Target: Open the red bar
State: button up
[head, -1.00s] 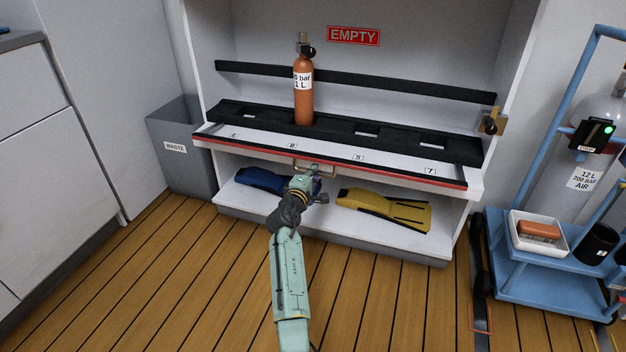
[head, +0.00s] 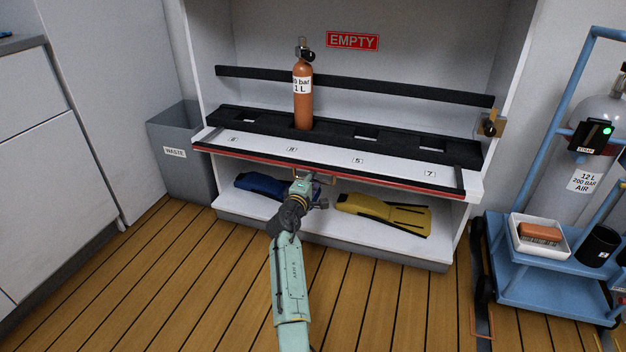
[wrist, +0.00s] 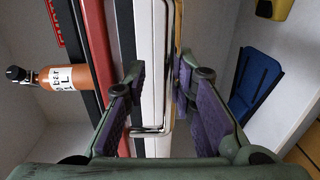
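The red bar (head: 400,187) runs along the front edge of the cabinet's white shelf, with a black strip above it. A metal handle (head: 328,178) sticks out at its middle; in the wrist view the handle (wrist: 152,131) is a bright loop. My gripper (head: 305,181) is at the handle, in front of the bar. In the wrist view my gripper (wrist: 160,90) has its fingers apart, one on each side of the handle. I see no firm grip on it. The bar sits slightly low and forward of the shelf edge.
An orange cylinder (head: 302,97) stands in the black rack. Blue (head: 262,186) and yellow fins (head: 385,212) lie on the lower shelf. A grey waste bin (head: 180,165) stands left, a blue cart (head: 545,280) right. The wooden floor in front is clear.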

jog(key=shift+o, duration=0.5)
notch_tip(320, 180, up, 10)
jog(key=shift+r, duration=0.1)
dwell(0.4)
